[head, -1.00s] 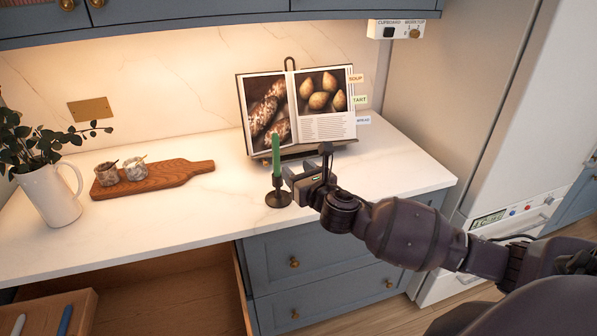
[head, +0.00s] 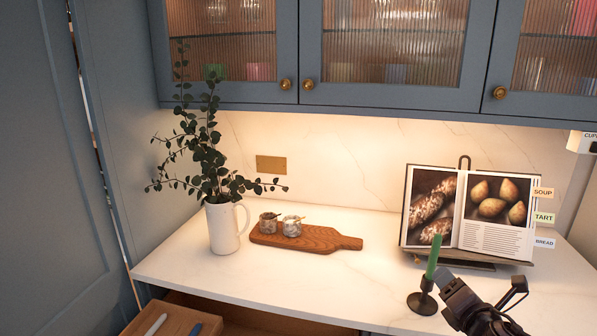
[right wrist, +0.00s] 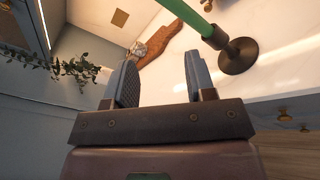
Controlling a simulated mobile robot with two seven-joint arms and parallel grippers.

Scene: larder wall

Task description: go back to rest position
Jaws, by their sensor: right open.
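My right gripper (head: 447,281) is at the lower right of the head view, just right of a green candle (head: 433,257) in a dark candle holder (head: 422,302) on the worktop. In the right wrist view its two fingers (right wrist: 160,82) are apart with nothing between them. The candle (right wrist: 206,26) and its holder (right wrist: 238,56) stand beyond the fingers, to the right, apart from them. The candle is upright in its holder. My left gripper is in neither view.
A cookbook on a stand (head: 470,213) with side tabs stands behind the candle. A wooden board (head: 315,238) with two small jars and a white jug (head: 223,228) of leafy stems stand left. Glass-fronted cupboards (head: 395,50) hang above. An open drawer (head: 180,318) juts out below the worktop.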

